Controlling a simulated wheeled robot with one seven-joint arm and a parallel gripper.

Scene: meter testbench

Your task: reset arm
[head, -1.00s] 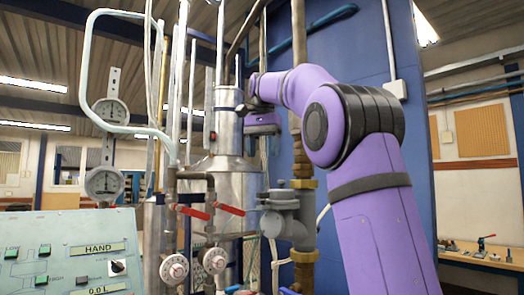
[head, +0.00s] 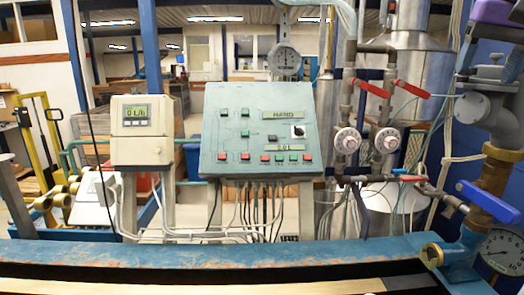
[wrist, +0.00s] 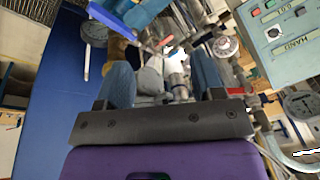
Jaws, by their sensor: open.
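My gripper (wrist: 163,74) shows in the wrist view with its two blue-grey fingers apart and nothing held between them. Beyond the fingers are pipework and valves, with a blue handle (wrist: 146,12) near the top.
A green control panel (head: 213,137) stands mid-view beside a white flow display (head: 141,152). Pipes with red-handled valves (head: 374,89), a blue lever (head: 489,201) and a gauge (head: 503,250) crowd the right. A blue wall (wrist: 62,95) fills the wrist view's left.

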